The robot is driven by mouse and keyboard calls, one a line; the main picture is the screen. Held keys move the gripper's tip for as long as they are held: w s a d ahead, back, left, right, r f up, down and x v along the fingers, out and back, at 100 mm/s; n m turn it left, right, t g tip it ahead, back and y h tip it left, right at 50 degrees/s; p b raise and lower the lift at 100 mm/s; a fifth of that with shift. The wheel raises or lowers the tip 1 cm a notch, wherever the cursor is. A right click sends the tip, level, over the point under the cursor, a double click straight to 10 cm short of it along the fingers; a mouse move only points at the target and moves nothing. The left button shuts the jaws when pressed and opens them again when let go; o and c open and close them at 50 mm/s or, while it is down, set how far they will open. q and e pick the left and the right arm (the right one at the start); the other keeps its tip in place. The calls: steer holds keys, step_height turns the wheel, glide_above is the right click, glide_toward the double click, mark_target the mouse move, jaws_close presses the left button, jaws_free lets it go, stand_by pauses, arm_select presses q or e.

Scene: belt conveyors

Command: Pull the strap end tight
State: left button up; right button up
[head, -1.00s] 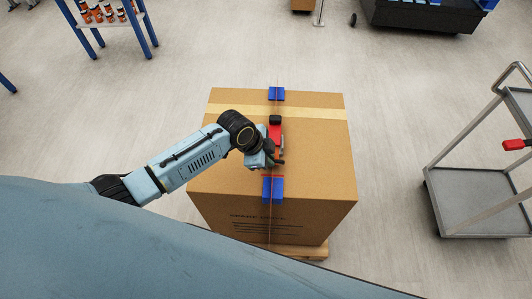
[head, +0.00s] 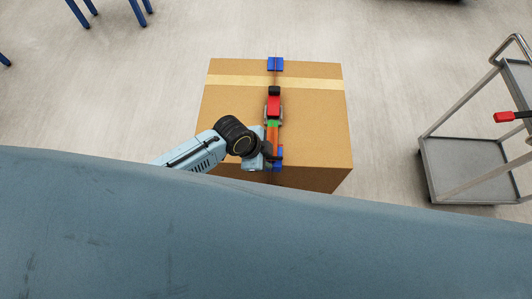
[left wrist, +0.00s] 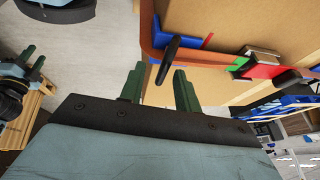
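An orange strap runs over a brown box (head: 225,115), through a red ratchet buckle (head: 274,105). A green piece (head: 272,124) shows at the buckle's near side, and also in the left wrist view (left wrist: 264,71). From there the orange tail (left wrist: 205,60) reaches toward the box's near edge. A black bar (left wrist: 170,58) shows by the tail. My left gripper (left wrist: 161,72) is open: its dark green fingertips stand apart, with the bar's lower end at the gap and no contact clear. My right gripper (left wrist: 22,62) has its fingers apart and looks empty; the head view does not show it.
Blue edge protectors sit at the box's far edge (head: 275,64) and near edge (head: 278,165). A grey cart (head: 465,150) with a red-ended handle stands at the right. The floor between box and cart is clear. Blue table legs show at upper left.

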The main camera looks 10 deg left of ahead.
arm_select(q)
steer(key=shift+r, duration=0.15)
steer(key=shift+a+r, duration=0.1)
steer(key=shift+r, duration=0.2)
steer(key=p+v, duration=0.2)
steer(key=v, duration=1)
steer(key=shift+a+r, duration=0.15)
steer(key=shift+r, duration=0.05)
steer(key=shift+s, duration=0.15)
